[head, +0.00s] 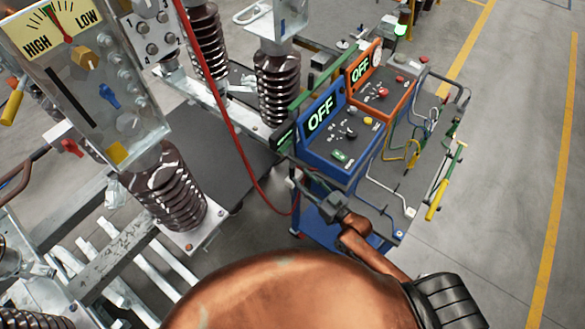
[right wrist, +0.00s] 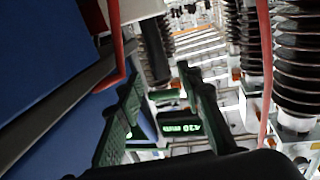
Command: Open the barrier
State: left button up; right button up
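I cannot make out a thing that is clearly the barrier. My right gripper (right wrist: 160,75) shows in the right wrist view with its two green-padded fingers apart and nothing held between them. A small lit green display (right wrist: 181,128) shows upside down between the fingers, behind them. In the head view my right arm reaches up from the bottom to the left side of the blue control box (head: 340,140), whose screen reads OFF. The blue box also shows close on the left of the right wrist view (right wrist: 45,60). My left gripper is out of view.
An orange box (head: 385,85), also reading OFF, stands behind the blue one on a cart. A yellow-ended rod (head: 436,205) is at the cart's right. A red cable (head: 222,95) hangs near brown ribbed insulators (head: 172,190). Grey floor (head: 505,150) is free at right.

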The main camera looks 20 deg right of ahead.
aim_at(294, 171)
jog(key=x, duration=0.6)
jog(key=shift+w+a+p, duration=0.1)
jog(key=shift+w+p, duration=0.15)
jog(key=shift+p, duration=0.15)
jog(key=shift+c, duration=0.6)
grip_shut()
